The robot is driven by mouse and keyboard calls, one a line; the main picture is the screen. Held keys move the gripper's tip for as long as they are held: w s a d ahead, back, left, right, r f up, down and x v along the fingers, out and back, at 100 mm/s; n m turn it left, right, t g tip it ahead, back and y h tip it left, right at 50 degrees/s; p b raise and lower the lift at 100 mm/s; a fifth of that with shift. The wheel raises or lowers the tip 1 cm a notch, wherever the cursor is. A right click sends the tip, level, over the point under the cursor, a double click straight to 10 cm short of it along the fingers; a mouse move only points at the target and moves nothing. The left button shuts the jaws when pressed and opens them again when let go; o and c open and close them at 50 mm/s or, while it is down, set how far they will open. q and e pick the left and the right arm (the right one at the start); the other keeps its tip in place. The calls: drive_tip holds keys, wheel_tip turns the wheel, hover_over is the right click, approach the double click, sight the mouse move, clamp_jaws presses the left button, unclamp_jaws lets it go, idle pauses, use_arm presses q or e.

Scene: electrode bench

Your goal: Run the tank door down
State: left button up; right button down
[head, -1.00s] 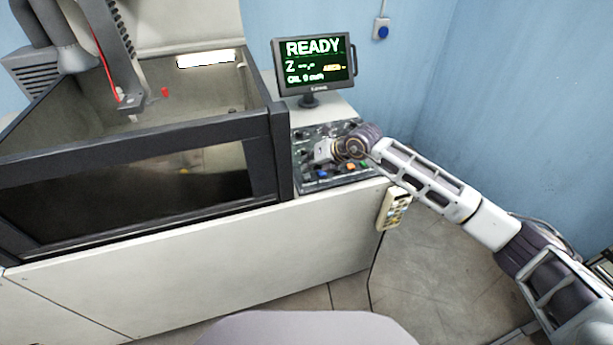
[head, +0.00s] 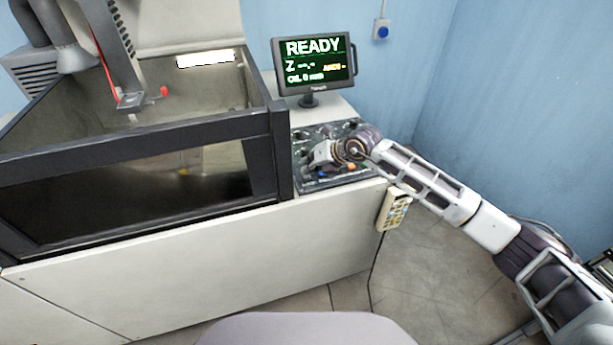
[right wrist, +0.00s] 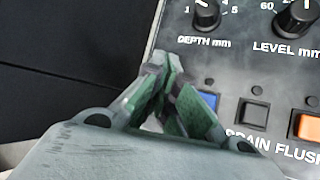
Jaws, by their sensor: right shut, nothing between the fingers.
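The tank door (head: 130,143) is a dark-framed clear panel standing across the front of the tank, which is open above it. The control panel (head: 338,181) sits right of the tank. My right gripper (head: 313,158) is over it, shut and empty. In the right wrist view, its fingertips (right wrist: 163,70) are together near the panel's left edge, beside a blue button (right wrist: 208,100) that they partly cover. A black button (right wrist: 253,113) and an orange button (right wrist: 307,126) lie to the right, above the lettering "DRAIN FLUSH". I cannot tell whether the fingertips touch the panel. My left gripper is out of view.
A monitor (head: 314,64) behind the panel reads READY. Knobs marked DEPTH (right wrist: 207,12) and LEVEL (right wrist: 297,15) stand up from the panel. A keypad pendant (head: 394,208) hangs at the cabinet's right corner. A machine head (head: 132,98) hangs over the tank.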

drive_tip(key=shift+f+b, duration=0.35)
drive_tip(key=shift+f, duration=0.1)
idle(1.0)
drive_tip(key=shift+r, duration=0.15)
drive_tip(key=shift+r+p, duration=0.45)
drive_tip(key=shift+r, duration=0.3)
idle(0.3)
drive_tip(key=shift+r+p, duration=1.15)
drive_tip(key=shift+r, duration=1.35)
